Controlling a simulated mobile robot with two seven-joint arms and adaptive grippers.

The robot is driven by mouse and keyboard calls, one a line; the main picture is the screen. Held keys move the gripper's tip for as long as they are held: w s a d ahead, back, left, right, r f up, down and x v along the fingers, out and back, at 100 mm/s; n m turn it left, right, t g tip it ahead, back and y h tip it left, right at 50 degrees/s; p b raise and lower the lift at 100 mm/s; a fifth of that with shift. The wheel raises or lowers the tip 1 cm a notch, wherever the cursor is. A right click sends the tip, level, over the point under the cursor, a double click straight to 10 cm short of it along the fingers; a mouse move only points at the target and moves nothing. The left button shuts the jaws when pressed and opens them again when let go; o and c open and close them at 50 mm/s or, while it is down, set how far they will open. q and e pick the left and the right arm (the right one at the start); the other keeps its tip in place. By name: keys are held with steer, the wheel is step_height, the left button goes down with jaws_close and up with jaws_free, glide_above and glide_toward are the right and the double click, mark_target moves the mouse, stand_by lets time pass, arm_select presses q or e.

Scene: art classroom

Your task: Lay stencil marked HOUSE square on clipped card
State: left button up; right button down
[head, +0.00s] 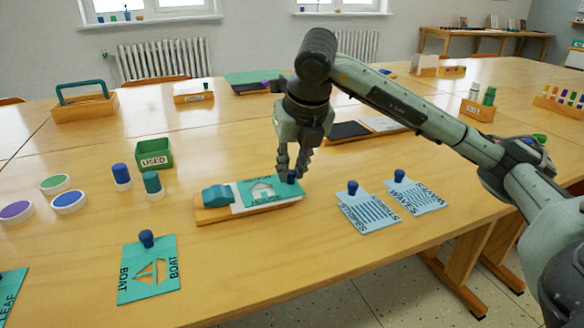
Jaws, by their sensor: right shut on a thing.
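The teal HOUSE stencil (259,191) has a house-shaped cut-out and a blue knob (291,176) at its right end. My right gripper (292,168) is shut on that knob from above. The stencil is over the right part of the white card (238,208), which shows along the stencil's left and front. I cannot tell whether the stencil touches the card or hovers just above it. The card lies on a wooden board (205,217), held at the left by a teal clip (218,196). My left gripper is not in view.
A BOAT stencil (135,283) lies front left, and STRIPES (362,208) and WAVES (415,196) stencils lie to the right. A green USED box (154,155), blue-capped daubers (122,176) and round pads (69,202) stand left.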

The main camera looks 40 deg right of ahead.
steer(key=c, duration=1.3)
jaws_free()
steer(key=shift+c, duration=0.2)
steer(key=shift+o, duration=1.1)
steer(key=shift+r, duration=0.15)
steer(key=shift+r+p, duration=2.2)
steer(key=shift+r, duration=0.7)
